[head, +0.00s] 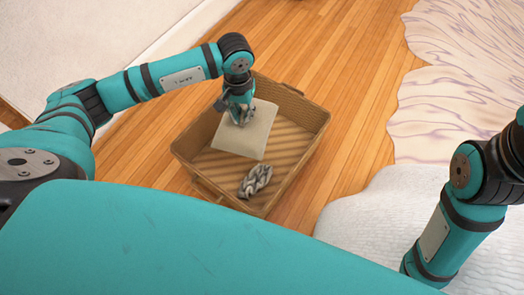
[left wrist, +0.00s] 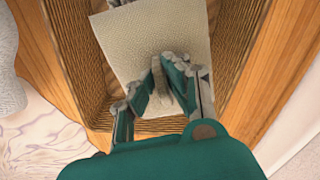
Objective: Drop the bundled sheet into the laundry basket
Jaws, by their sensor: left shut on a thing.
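The bundled sheet looks like a pale beige, squarish cloth block (head: 246,138). My left gripper (head: 240,116) is shut on a pinched fold near its upper edge in the head view. The sheet lies within the outline of the brown woven laundry basket (head: 293,138); I cannot tell whether it touches the basket floor. In the left wrist view the sheet (left wrist: 138,45) spreads beyond my left gripper (left wrist: 160,82), with the basket's wall (left wrist: 78,50) beside it. My right gripper is out of view.
A grey striped crumpled cloth (head: 256,181) lies in the near part of the basket. Wooden floor (head: 360,80) surrounds the basket. A pale veined rug (head: 460,85) and a white textured surface (head: 375,215) are at the right. A white wall (head: 80,40) is at the left.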

